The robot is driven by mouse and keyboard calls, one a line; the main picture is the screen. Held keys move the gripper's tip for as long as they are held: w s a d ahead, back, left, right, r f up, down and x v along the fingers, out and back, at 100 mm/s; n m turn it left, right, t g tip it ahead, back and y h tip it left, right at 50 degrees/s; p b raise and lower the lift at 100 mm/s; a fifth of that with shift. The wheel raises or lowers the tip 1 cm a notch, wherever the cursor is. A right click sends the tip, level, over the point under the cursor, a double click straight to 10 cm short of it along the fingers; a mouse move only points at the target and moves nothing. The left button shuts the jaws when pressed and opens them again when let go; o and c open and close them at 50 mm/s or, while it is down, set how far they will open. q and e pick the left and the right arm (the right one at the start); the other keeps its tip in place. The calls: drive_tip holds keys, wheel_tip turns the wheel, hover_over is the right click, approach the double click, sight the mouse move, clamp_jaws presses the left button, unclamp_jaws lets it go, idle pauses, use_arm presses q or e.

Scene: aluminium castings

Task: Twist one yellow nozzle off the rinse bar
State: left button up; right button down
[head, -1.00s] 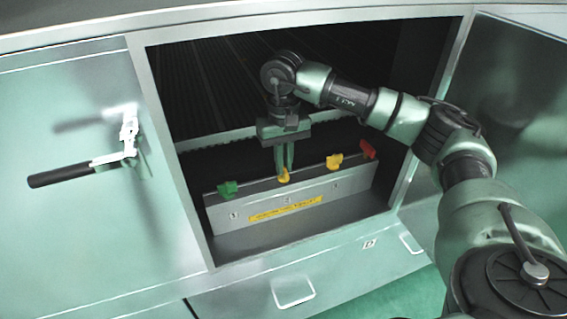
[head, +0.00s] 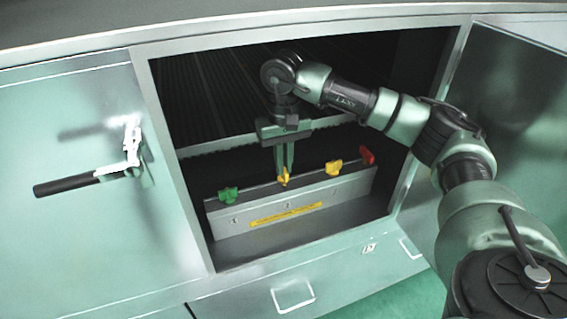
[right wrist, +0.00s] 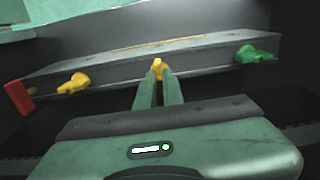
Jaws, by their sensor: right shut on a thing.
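The rinse bar (head: 232,222) is a grey metal bar inside the open cabinet, with a yellow label on its front. On its top sit a green nozzle (head: 228,194), two yellow nozzles and a red nozzle (head: 367,157). My right gripper (head: 284,176) points down and is shut on the left yellow nozzle (head: 285,181). In the right wrist view the fingertips close on this yellow nozzle (right wrist: 157,66). The other yellow nozzle (head: 333,167) stands free to the right. Whether the held nozzle still touches the bar I cannot tell. My left gripper is not in view.
The cabinet opening frames my right arm. A closed door with a black-handled latch (head: 95,172) is at the left. An open door (head: 520,100) stands at the right. A drawer with a handle (head: 293,295) lies below.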

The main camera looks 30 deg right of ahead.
drive_tip(key=shift+r+p, duration=1.45)
drive_tip(key=shift+r, duration=0.85)
drive_tip(key=shift+f, duration=0.1)
